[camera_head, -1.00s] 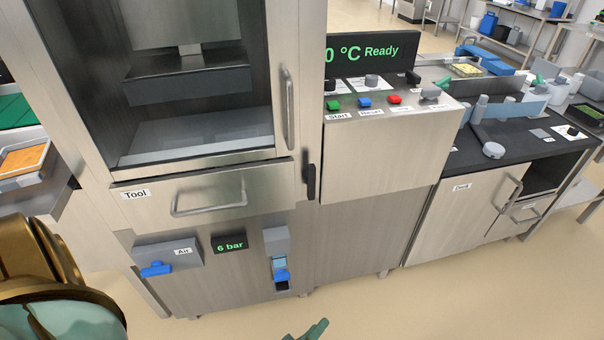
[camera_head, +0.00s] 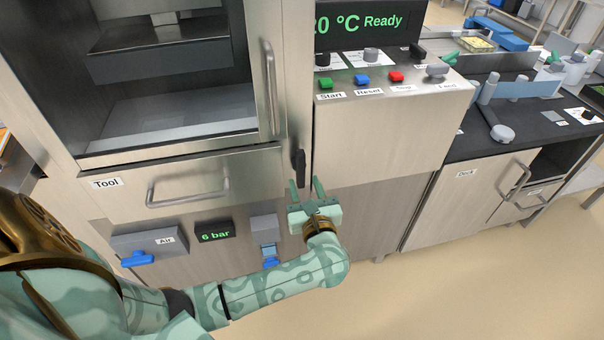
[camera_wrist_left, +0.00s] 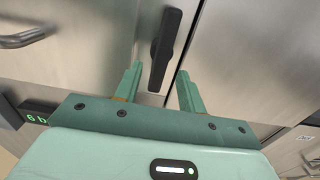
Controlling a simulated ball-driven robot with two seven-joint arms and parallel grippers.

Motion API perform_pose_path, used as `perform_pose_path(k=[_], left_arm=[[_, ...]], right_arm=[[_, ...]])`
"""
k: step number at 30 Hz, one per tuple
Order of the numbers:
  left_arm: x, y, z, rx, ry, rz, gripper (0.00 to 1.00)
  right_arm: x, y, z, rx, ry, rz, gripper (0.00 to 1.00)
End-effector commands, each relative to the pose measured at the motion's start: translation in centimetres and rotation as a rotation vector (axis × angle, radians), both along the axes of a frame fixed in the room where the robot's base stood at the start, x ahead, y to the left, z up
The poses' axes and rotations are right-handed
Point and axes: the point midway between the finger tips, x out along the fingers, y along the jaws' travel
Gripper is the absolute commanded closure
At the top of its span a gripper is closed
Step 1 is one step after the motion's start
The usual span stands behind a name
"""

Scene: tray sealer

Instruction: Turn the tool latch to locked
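The tool latch (camera_head: 299,164) is a black handle on the machine's front, at the right of the drawer labelled Tool (camera_head: 190,185). It stands close to upright in the head view. In the left wrist view the latch (camera_wrist_left: 166,48) is a long black bar, slightly tilted, with its lower end between the finger lines. My left gripper (camera_head: 306,188) is open, just below the latch, its two fingers pointing up toward it. In the wrist view the open fingers (camera_wrist_left: 158,88) stand either side of the latch's lower end; contact does not show. My right gripper is not in view.
The drawer handle (camera_head: 188,190) juts out left of the latch. Below are a blue air valve (camera_head: 138,259) and a pressure display (camera_head: 215,231). The control box (camera_head: 390,130) with coloured buttons overhangs at the right. Open floor lies in front.

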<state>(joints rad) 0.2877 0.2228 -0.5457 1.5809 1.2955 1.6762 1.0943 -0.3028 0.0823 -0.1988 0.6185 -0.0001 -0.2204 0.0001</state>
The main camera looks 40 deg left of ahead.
Motion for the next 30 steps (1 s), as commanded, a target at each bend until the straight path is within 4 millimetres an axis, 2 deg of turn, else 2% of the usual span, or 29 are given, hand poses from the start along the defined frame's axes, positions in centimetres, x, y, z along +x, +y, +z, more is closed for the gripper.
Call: perform_pose_path(k=[3,7,19,22,23,30], left_arm=[[1.6,1.9,-0.1,0.004,0.000,0.000,0.60],[2.7,3.1,-0.1,0.003,0.000,0.000,0.60],[3.2,3.8,0.0,0.002,0.001,-0.001,0.60],[3.2,3.8,0.0,0.002,0.001,-0.001,0.88],[3.2,3.8,0.0,0.002,0.001,-0.001,0.93],[3.2,3.7,0.0,0.007,0.008,-0.001,0.93]], right_arm=[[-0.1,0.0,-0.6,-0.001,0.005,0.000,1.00],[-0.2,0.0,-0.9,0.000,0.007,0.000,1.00],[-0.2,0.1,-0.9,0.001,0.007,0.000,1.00],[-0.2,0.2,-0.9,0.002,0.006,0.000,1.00],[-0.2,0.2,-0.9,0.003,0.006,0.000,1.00],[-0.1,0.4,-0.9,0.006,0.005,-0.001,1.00]])
